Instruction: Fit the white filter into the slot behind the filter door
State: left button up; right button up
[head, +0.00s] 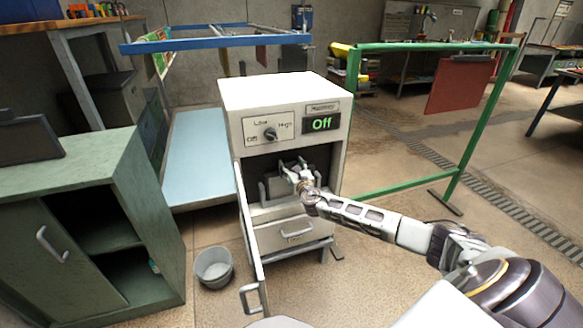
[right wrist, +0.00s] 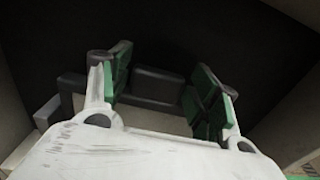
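The white machine (head: 287,95) stands in the middle of the head view, its door (head: 250,225) swung open to the left. My right gripper (head: 296,172) reaches into the dark opening beneath the dial. In the right wrist view its green-padded fingers (right wrist: 163,80) stand apart on either side of a dark grey block (right wrist: 160,84). Contact with the block cannot be told. A pale body (right wrist: 48,110) shows left of and behind the fingers; whether it is the white filter is unclear. The slot is hidden in shadow behind the gripper. My left gripper is out of view.
A closed drawer (head: 285,233) lies below the opening. A green cabinet (head: 130,180) and a grey bucket (head: 214,266) stand left of the machine. A green frame (head: 405,186) stands to the right. The floor in front is mostly clear.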

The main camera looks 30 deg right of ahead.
jog(key=shift+o, duration=1)
jog(key=shift+s, duration=0.15)
jog(key=v, duration=1.1)
jog(key=shift+s, duration=0.35)
jog(key=shift+f, duration=0.1)
